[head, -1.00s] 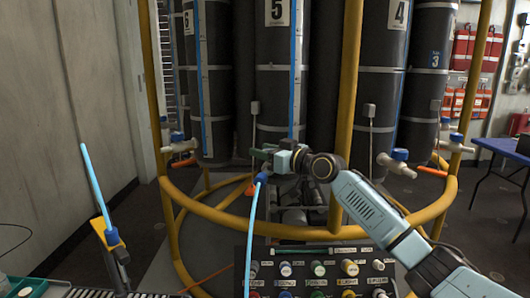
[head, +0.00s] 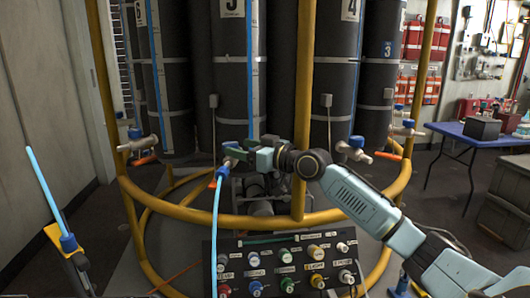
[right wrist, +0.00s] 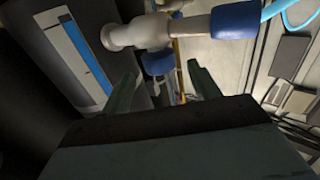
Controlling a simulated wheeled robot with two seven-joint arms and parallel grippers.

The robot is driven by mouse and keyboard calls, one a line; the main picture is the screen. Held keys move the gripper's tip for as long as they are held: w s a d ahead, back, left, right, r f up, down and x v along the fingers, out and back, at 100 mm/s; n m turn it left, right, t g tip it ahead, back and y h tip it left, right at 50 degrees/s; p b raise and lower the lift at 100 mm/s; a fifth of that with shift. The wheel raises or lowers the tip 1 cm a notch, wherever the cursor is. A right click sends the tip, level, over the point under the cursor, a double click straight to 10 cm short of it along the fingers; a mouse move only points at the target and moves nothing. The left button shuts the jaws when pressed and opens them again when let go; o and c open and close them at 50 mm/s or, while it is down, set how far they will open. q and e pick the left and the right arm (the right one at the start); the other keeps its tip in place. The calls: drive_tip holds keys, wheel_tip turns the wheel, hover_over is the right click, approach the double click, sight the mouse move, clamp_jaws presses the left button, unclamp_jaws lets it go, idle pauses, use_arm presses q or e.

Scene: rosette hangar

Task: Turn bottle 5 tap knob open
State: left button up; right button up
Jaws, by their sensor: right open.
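Bottle 5 (head: 233,90) is a tall dark cylinder with a cut-off "5" label at the top of the head view. Its tap, with a light-blue hose (head: 216,235), is partly hidden by my right gripper (head: 238,152). In the right wrist view the tap's pale body (right wrist: 140,32) lies just ahead. A blue knob (right wrist: 158,63) shows at the gap between my right gripper's (right wrist: 163,72) open green fingers, with nothing gripped. I cannot tell whether it touches a finger. A larger blue fitting (right wrist: 238,20) joins the hose side. My left gripper is not in view.
A yellow ring frame (head: 300,110) with posts surrounds the bottles. Bottle 4's tap (head: 352,150) is to the right. A panel of coloured knobs (head: 235,270) stands below my right arm. A blue table (head: 470,140) is at the right.

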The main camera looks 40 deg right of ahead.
drive_tip(key=v, duration=0.7)
idle(0.3)
